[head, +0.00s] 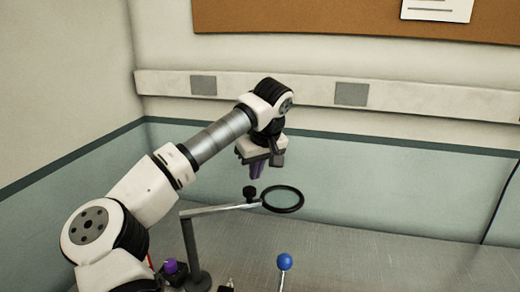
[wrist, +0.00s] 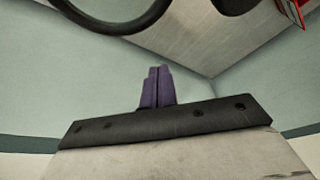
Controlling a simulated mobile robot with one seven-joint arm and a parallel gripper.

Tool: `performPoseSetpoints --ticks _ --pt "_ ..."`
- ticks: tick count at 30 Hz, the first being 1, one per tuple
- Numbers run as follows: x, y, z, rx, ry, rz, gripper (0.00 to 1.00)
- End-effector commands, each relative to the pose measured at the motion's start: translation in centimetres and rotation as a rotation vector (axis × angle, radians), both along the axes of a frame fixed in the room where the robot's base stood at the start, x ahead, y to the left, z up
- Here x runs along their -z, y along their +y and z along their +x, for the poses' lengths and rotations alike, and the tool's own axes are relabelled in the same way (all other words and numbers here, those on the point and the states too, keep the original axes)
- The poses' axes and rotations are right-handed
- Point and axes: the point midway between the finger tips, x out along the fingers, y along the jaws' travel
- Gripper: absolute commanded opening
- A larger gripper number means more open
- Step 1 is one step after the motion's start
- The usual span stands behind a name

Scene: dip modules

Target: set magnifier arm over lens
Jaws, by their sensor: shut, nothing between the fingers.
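The magnifier arm (head: 219,209) is a thin grey bar on an upright grey post (head: 191,246). It carries a black knob (head: 249,193) and a black ring (head: 283,199) at its right end. Part of the ring (wrist: 120,24) also shows at the top of the wrist view. My gripper (head: 257,176) has purple fingers pointing down, shut and empty, just above the knob in the picture. The shut fingers (wrist: 157,88) show in the wrist view, apart from the ring. I cannot make out a separate lens.
A blue ball on a stick (head: 285,262) stands at the front, below the ring in the picture. A purple knob (head: 172,268) sits near the post's base, beside my arm. The grey worktop (head: 350,240) is clear to the right. A wall with a rail (head: 420,97) is behind.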

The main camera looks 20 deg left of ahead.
Motion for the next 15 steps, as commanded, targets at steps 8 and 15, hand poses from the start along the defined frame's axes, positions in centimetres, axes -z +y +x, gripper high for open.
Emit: performPoseSetpoints --ticks 8,15 --pt "0.2 -2.3 -2.2 0.004 0.0 0.0 0.0" --pt "0.3 -2.8 -2.7 0.001 0.0 0.0 0.0"
